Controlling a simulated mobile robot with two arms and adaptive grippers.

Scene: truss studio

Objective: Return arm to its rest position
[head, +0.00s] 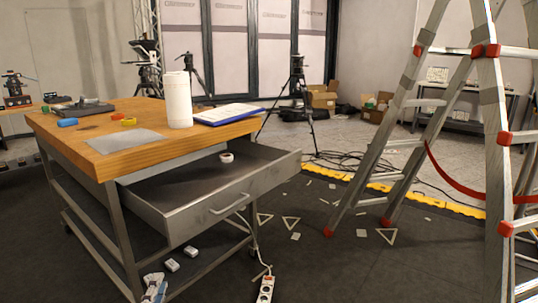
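My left gripper (154,288) shows only as a small pale and blue shape at the bottom edge, in front of the workbench's lower front corner. It is cut off by the frame, and I cannot make out whether its fingers are apart. Nothing is clearly seen in it.
The wooden-topped workbench (105,128) stands at left with its metal drawer (190,219) pulled out, a small white roll (226,157) inside. A power strip (266,290) and white blocks (172,265) lie below. A ladder (497,150) stands at right. Dark floor between is mostly open.

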